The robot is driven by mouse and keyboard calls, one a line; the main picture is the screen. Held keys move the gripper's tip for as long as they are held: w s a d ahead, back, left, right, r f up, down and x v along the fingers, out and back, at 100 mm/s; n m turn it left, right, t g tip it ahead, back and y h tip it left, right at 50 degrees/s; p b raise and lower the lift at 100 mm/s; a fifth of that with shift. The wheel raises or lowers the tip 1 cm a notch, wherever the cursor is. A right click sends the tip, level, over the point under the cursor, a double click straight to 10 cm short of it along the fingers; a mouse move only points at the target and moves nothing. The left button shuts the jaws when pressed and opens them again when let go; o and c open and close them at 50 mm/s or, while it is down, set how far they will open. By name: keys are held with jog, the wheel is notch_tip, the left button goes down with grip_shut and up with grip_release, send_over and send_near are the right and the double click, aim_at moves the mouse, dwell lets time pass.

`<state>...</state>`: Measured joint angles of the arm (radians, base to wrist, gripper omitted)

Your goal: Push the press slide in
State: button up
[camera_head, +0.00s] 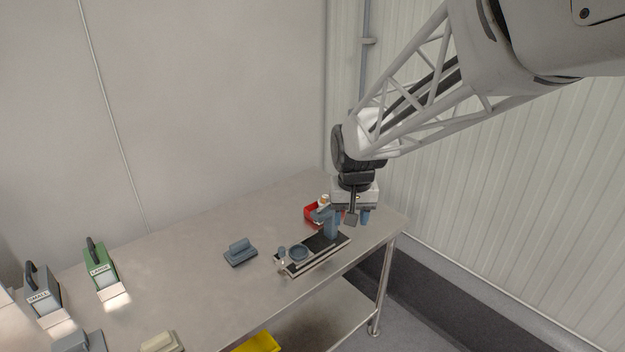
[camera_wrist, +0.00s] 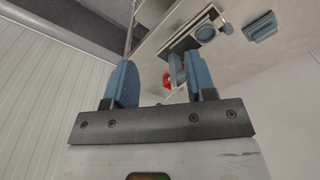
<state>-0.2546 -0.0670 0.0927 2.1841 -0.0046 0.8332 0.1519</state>
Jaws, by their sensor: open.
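The press stands near the right end of the metal table. Its slide base (camera_head: 314,254) is a long dark rail with pale edges, and it also shows in the wrist view (camera_wrist: 186,43). A round blue-grey die (camera_head: 299,253) sits toward the rail's near left end, with a small knob (camera_head: 281,252) beside it. The blue-grey press column (camera_head: 331,228) rises at the far right end. My gripper (camera_head: 357,218) is above and beside the column, pointing down. Whether a finger touches the press is unclear.
A red tray (camera_head: 310,211) lies behind the column. A blue-grey block with a handle (camera_head: 240,251) lies left of the press. Green (camera_head: 101,265) and grey (camera_head: 42,291) handled holders stand at the far left. A yellow bin (camera_head: 258,342) sits below. The table between is clear.

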jog(key=w+a+f, duration=0.8)
jog(key=w+a, duration=0.1)
jog(key=a, duration=0.1)
jog(key=n+g, duration=0.1)
send_over(281, 248)
notch_tip(281, 248, down, 9)
jog(key=shift+r, duration=0.2)
jog(key=shift+f, duration=0.15)
jog(key=shift+f, duration=3.8)
jog(key=shift+c, duration=0.3)
grip_shut()
